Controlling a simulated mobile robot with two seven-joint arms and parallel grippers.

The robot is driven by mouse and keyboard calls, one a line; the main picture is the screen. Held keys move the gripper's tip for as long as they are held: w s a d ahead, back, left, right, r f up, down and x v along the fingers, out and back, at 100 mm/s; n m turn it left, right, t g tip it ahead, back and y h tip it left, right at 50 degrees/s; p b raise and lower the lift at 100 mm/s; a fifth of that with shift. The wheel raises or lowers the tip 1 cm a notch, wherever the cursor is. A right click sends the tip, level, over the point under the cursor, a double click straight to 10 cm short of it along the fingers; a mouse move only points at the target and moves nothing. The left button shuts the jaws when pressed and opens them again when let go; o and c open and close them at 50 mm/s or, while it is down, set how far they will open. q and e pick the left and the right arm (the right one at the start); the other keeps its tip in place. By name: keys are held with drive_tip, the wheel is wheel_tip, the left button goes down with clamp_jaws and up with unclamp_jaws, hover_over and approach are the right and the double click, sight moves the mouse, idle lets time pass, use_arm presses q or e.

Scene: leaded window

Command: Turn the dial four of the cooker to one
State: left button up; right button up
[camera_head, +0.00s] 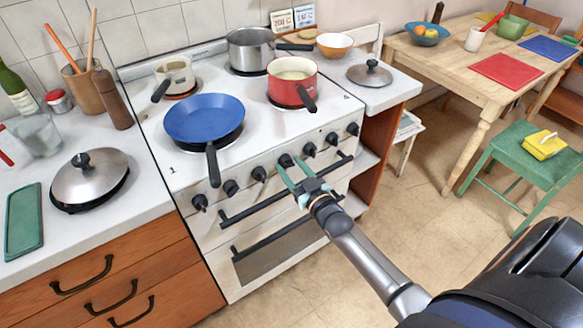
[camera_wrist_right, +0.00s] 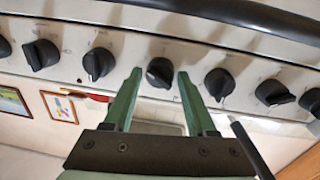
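The white cooker (camera_head: 180,160) has a row of several black dials along its front edge. Dial four (camera_head: 286,160) is the middle one of the row; it also shows in the right wrist view (camera_wrist_right: 160,72). My right gripper (camera_head: 293,161) is open at this dial. In the right wrist view its two green fingers (camera_wrist_right: 159,76) point at the panel, one tip on each side of the dial, with a gap on both sides. The dial's marks are too small to read. My left gripper is not in view.
Neighbouring dials stand close on both sides, such as this one (camera_head: 259,173) and this one (camera_head: 309,149). An oven handle (camera_head: 270,200) runs below. A blue frying pan (camera_head: 204,118) and a red pot (camera_head: 291,78) stand on the hob, handles toward the front.

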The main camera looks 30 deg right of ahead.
clamp_jaws()
drive_tip(key=shift+n, duration=0.3)
drive_tip(key=n, duration=0.4)
drive_tip(key=shift+f+n, duration=0.1)
drive_tip(key=shift+n, duration=0.2)
drive_tip(key=n+b, duration=0.1)
drive_tip(key=n, duration=0.5)
drive_tip(key=shift+n+t+y+b, duration=0.3)
drive_tip(key=shift+n+b, duration=0.1)
idle(0.4)
drive_tip(key=shift+o, duration=1.7)
unclamp_jaws()
